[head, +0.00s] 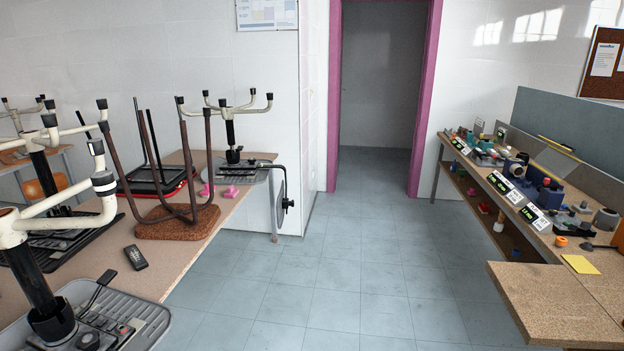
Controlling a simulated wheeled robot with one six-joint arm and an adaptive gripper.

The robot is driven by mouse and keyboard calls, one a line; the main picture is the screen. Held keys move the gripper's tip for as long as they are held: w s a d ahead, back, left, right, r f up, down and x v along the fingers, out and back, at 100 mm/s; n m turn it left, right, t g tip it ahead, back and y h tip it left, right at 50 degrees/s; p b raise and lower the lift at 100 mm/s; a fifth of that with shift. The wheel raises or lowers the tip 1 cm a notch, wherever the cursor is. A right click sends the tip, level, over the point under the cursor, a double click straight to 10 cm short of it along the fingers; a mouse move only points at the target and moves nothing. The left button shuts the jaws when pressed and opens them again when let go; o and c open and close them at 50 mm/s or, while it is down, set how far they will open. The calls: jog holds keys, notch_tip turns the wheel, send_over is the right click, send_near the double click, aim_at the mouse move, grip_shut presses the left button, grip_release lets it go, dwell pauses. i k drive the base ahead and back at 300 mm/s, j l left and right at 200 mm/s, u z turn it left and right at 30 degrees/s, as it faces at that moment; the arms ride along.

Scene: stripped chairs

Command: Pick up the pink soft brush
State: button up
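Small pink things lie on the far end of the left table: one (205,190) beside the brown upturned stool and another (230,192) just right of it, close to the table's right edge. A further touch of pink shows just behind them. They are too small to tell whether one is the pink soft brush. A small pink thing (471,191) also shows on the lower shelf of the right workbench; its kind cannot be told. My gripper is not in view.
Upturned chairs and stools crowd the left table (180,262); a black remote (135,257) lies between them. The right workbench (590,292) holds tools, parts and a yellow note (580,264). Open tiled floor (345,260) runs between them to a pink-framed doorway (333,100).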

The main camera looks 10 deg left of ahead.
aim_at(205, 192)
jog(key=i, duration=1.75)
jog(key=i+u, duration=0.15)
jog(key=i, duration=0.4)
jog(key=i+l+u, duration=0.1)
jog(key=i, duration=0.5)
jog(key=i+l+u, duration=0.15)
jog(key=i, duration=0.4)
jog(key=i+l+u, duration=0.25)
jog(key=i, duration=0.15)
jog(key=i+l+u, duration=0.3)
jog(key=i, duration=0.1)
